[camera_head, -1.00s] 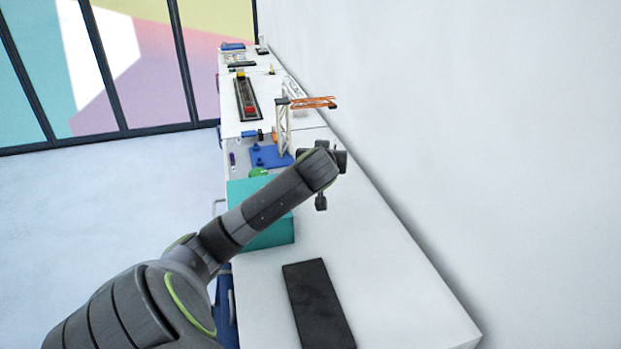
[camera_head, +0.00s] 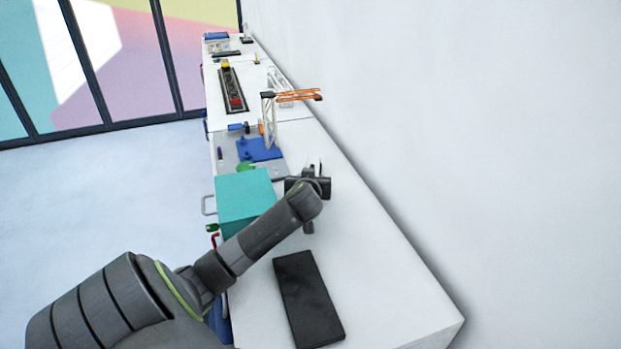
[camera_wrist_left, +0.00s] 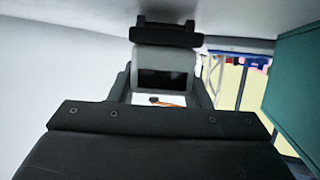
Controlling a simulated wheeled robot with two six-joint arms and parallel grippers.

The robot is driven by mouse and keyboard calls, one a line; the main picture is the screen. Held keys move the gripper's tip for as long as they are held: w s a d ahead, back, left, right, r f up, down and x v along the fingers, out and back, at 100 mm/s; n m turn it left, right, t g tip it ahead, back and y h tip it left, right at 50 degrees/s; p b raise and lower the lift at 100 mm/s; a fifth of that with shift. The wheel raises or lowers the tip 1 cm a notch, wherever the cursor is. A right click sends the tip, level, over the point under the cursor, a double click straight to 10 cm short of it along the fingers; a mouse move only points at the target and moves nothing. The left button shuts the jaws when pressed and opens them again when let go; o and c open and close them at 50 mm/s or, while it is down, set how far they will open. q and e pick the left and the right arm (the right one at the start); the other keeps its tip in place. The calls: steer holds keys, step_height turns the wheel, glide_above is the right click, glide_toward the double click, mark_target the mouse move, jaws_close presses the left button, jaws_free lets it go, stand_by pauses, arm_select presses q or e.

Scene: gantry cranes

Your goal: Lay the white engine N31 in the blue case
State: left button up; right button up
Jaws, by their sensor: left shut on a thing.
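My left gripper (camera_head: 308,208) is just right of a teal box, over the white table. A small pale piece (camera_head: 314,165) shows at its far side. In the left wrist view a pale grey body with a dark window-like patch (camera_wrist_left: 165,60) shows ahead of the gripper's dark base; I take it for the held white engine N31, but no marking is readable. A flat blue piece (camera_head: 258,148) lies beyond the teal box; I cannot tell whether it is the blue case. My right gripper is not in view.
The teal box (camera_head: 245,200) stands close on the left; it also shows in the left wrist view (camera_wrist_left: 297,85). A black slab (camera_head: 308,300) lies on the near table. A white and orange crane (camera_head: 290,96) stands farther back. The table's right part is bare along the wall.

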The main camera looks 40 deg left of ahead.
arm_select(q)
steer(key=shift+r, duration=0.1)
steer(key=o, duration=1.1)
steer(key=shift+f, duration=0.2)
steer(key=shift+o, duration=0.3)
steer(key=shift+d+r, duration=0.1)
steer(key=shift+r, duration=0.05)
